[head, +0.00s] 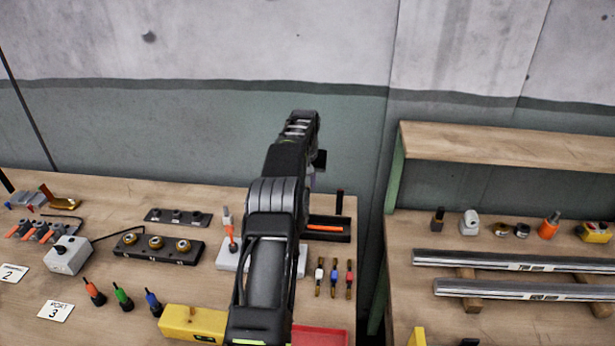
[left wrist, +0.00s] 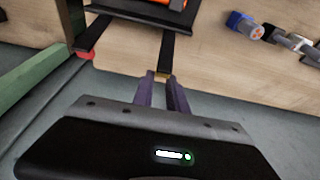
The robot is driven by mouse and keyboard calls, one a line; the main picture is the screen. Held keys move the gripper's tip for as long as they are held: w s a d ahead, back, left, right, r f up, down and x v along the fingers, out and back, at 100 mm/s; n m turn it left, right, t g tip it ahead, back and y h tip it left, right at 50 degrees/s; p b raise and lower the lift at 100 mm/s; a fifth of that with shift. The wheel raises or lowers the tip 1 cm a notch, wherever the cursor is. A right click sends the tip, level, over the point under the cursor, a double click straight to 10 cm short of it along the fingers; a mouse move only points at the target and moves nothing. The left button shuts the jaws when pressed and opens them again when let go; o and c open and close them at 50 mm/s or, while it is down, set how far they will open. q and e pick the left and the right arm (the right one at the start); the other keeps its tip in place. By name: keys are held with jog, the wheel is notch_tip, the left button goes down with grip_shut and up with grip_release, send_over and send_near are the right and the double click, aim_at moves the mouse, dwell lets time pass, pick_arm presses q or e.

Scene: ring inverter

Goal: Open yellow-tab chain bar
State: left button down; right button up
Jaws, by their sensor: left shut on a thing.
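In the left wrist view, a flat black bar with a small yellow tab (left wrist: 166,54) sticks out from a black tray (left wrist: 140,12) over the wooden table. My left gripper (left wrist: 160,80), with purple fingers, is shut on the yellow-tab end. A second black bar with a red tab (left wrist: 86,54) sticks out to its left, apart from the gripper. In the head view my left gripper (head: 313,182) is mostly hidden by its own arm, beside the black tray (head: 346,237) with an orange piece in it. The yellow-tab bar cannot be made out there. My right gripper is not in view.
Small white-, blue- and red-marked tools (head: 335,278) lie in front of the tray. A white block (head: 228,258) stands left of my arm. A yellow block (head: 193,322) and red tray (head: 320,336) are near the front. A gap separates the right bench (head: 400,300).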

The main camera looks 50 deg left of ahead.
pick_arm(q)
jog(key=shift+f, duration=0.15)
jog(key=c, duration=1.7)
grip_release()
jog(key=shift+c, duration=0.2)
jog(key=shift+o, duration=1.4)
jog(key=shift+w+a+f, duration=0.2)
jog(key=shift+w+f, duration=0.05)
jog(key=shift+w, duration=0.05)
jog(key=shift+o, duration=0.7)
jog(key=shift+r, duration=0.1)
jog(key=shift+s+r, duration=0.1)
jog(key=shift+r, duration=0.1)
